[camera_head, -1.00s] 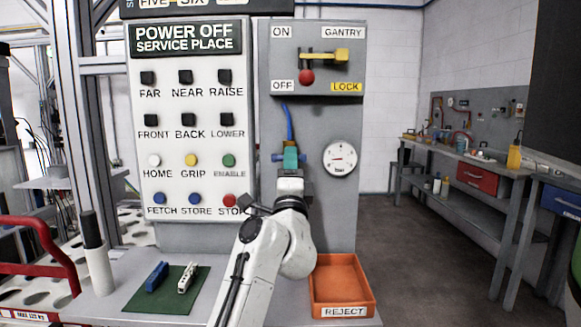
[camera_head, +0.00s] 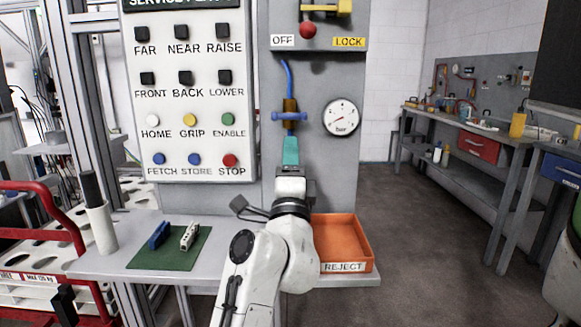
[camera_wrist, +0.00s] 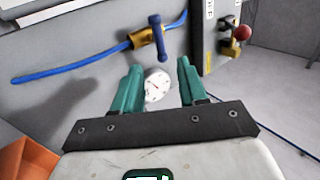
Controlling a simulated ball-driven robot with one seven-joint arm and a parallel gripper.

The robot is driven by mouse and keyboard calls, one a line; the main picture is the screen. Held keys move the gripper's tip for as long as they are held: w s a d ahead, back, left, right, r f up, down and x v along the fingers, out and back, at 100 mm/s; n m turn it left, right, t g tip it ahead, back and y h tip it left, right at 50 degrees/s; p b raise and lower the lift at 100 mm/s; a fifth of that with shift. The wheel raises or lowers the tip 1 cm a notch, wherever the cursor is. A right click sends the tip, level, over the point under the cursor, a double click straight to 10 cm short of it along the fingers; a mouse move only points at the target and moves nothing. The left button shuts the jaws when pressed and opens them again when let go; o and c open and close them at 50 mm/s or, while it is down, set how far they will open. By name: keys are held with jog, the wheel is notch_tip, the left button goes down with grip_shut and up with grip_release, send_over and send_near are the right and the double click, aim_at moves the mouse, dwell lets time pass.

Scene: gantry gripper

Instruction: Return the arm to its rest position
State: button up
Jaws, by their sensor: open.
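My gripper (camera_head: 291,150) has teal fingers and points up and away in front of the grey panel, just below the brass valve (camera_head: 290,106) with its blue handle (camera_head: 304,116). In the wrist view my gripper (camera_wrist: 160,82) is open, its two fingers well apart with nothing between them. The valve (camera_wrist: 145,38) and its blue handle (camera_wrist: 157,38) lie beyond the fingertips there, apart from them. The gauge (camera_wrist: 157,84) shows behind the gap. My white arm rises from the bottom of the head view.
The shelf (camera_head: 110,262) carries a green mat (camera_head: 165,262) with a blue piece (camera_head: 159,235) and a white piece (camera_head: 189,236), and a white holder (camera_head: 101,228). An orange REJECT tray (camera_head: 343,240) sits right of my arm. Open floor (camera_head: 420,250) lies further right.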

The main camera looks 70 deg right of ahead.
jog(key=shift+s+a+f, duration=0.2)
jog(key=shift+a+f, duration=0.2)
jog(key=shift+a, duration=0.1)
dwell(0.5)
